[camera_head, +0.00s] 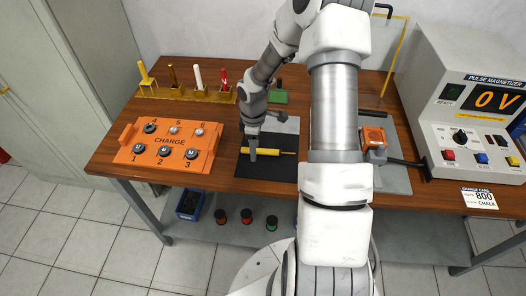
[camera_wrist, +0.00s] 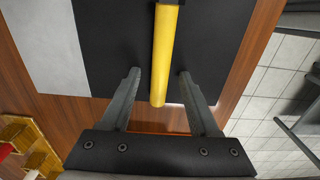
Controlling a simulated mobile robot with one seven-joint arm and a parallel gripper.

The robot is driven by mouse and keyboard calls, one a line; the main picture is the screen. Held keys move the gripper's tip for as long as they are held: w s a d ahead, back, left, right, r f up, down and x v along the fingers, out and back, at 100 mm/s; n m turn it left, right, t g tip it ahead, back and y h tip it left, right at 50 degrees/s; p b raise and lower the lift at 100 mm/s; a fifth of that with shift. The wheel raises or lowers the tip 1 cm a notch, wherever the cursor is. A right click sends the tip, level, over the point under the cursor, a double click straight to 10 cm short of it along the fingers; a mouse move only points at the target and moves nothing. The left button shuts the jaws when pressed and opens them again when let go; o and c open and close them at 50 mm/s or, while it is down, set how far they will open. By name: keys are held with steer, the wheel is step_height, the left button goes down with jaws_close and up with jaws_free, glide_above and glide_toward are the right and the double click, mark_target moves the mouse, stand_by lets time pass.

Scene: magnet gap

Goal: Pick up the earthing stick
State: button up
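In the wrist view the yellow rod (camera_wrist: 162,60) lies between the two grey fingers, with clear gaps on both sides. My gripper (camera_head: 252,152) is over the rod's left part, pointing down. In the wrist view my gripper (camera_wrist: 157,88) is open and empty. The rod's left end is partly hidden by the gripper in the head view.
An orange CHARGE panel (camera_head: 170,146) with several knobs stands to the left. A rack (camera_head: 186,93) with upright tools is behind it. The Pulse Magnetizer box (camera_head: 460,110) stands at the right. The table's front edge is close to the mat.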

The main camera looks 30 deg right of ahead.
jaws_close()
steer(key=shift+r, duration=0.1)
